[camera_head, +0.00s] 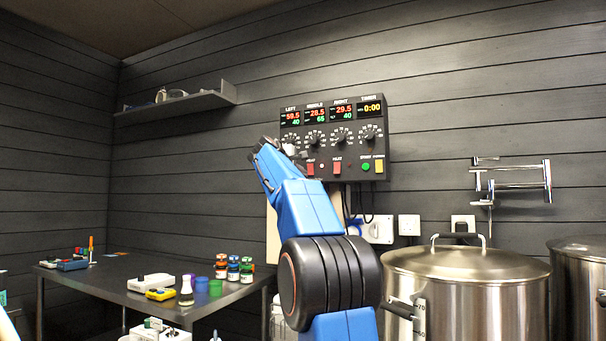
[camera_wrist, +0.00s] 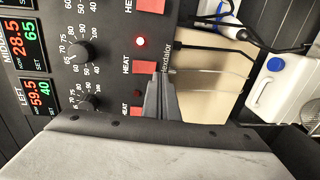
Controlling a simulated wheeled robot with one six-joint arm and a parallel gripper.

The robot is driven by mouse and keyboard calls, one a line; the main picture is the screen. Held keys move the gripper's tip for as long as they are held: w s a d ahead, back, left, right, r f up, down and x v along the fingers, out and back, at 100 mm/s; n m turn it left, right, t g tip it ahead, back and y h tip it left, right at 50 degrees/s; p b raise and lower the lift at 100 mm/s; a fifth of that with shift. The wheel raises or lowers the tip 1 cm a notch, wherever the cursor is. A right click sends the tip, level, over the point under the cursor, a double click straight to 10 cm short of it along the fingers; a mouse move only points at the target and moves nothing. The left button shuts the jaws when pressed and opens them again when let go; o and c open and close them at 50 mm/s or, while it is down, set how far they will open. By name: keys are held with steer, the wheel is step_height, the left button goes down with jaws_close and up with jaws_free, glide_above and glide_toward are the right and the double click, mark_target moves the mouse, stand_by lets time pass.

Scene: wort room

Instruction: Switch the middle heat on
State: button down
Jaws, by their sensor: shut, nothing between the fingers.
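The control panel (camera_head: 350,150) hangs on the dark wall, with displays LEFT, MIDDLE, RIGHT and TIMER. In the wrist view it appears turned sideways. The middle red HEAT switch (camera_wrist: 143,67) is in front of my gripper (camera_wrist: 160,74). The shut, empty fingertips overlap its edge; I cannot tell whether they touch it. Another lamp (camera_wrist: 137,92), between the left and middle switches, looks dark. The left HEAT switch (camera_wrist: 137,111) is partly covered. The middle display (camera_wrist: 22,37) reads 28.5 over 65.
Steel kettles (camera_head: 465,290) with lids stand at the right below wall sockets (camera_head: 409,225). A dark table (camera_head: 120,292) at the left carries jars and small instruments. A shelf (camera_head: 180,103) is above it. A white canister (camera_wrist: 272,92) shows in the wrist view.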

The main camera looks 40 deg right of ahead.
steer(key=f+v, duration=0.2)
steer(key=v, duration=0.7)
steer(key=shift+a, duration=0.15)
steer(key=shift+s+f, duration=0.1)
steer(key=shift+s, duration=0.1)
